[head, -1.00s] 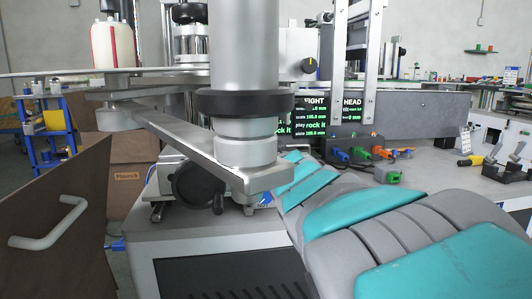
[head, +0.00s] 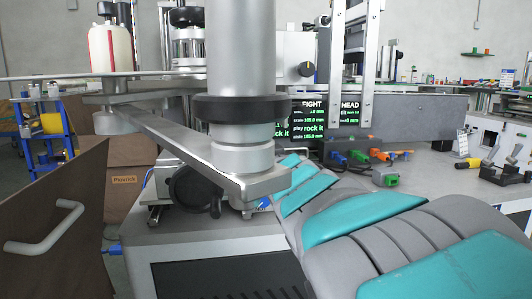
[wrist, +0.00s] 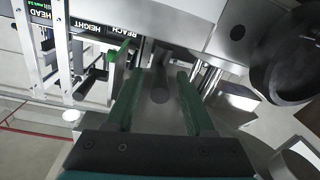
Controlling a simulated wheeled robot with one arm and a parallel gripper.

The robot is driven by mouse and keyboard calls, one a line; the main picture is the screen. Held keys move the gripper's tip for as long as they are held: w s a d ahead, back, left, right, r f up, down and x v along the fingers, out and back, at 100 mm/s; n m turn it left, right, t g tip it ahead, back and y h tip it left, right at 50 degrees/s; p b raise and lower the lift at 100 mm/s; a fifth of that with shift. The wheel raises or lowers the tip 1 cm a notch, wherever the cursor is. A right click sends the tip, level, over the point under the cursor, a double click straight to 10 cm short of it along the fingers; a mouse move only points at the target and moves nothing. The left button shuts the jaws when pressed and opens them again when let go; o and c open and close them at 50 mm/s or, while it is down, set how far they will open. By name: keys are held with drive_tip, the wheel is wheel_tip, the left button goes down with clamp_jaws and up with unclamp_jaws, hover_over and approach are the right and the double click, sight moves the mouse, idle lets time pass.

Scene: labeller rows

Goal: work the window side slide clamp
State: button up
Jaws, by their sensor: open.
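I cannot tell for certain which part is the window side slide clamp. A dark round handwheel with a small crank (head: 196,190) sits low on the labeller, left of my arm's far end in the head view. A large black knob (wrist: 290,65) shows at the right of the wrist view. My gripper (wrist: 160,74) is open, its two green fingers apart. A grey rounded rod end (wrist: 160,88) shows between the fingers, and no grip on it is visible. In the head view the gripper is hidden behind the labeller's thick column and flat bracket.
A thick grey column (head: 240,60) and a flat metal bracket (head: 195,150) stand before my arm. A dark screen (head: 308,125) is behind. A brown door with a handle (head: 45,228) is at left.

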drive_tip(key=v, duration=0.7)
drive_tip(key=shift+s, duration=0.25)
drive_tip(key=s+d+f+m+g+h, duration=0.3)
drive_tip(key=d+f+g+h, duration=0.2)
drive_tip(key=d+f, duration=0.75)
drive_tip(key=s+d+f+m+g+h, duration=0.1)
drive_tip(key=s+d+f+g, duration=0.15)
drive_tip(key=s+f, duration=0.35)
drive_tip(key=s+d+f+m+g, duration=0.1)
drive_tip(key=s+d+f+g, duration=0.2)
drive_tip(key=f, duration=0.4)
drive_tip(key=s+a+f+g, duration=0.1)
drive_tip(key=s+f+g, duration=0.3)
drive_tip(key=s, duration=0.7)
drive_tip(key=s+a+f+g, duration=0.1)
drive_tip(key=s+f+g, duration=0.3)
drive_tip(key=s, duration=0.7)
wheel_tip(320, 180, up, 14)
drive_tip(key=s+p, duration=0.1)
drive_tip(key=p, duration=1.3)
drive_tip(key=shift+m+y, duration=0.3)
drive_tip(key=shift+y, duration=0.1)
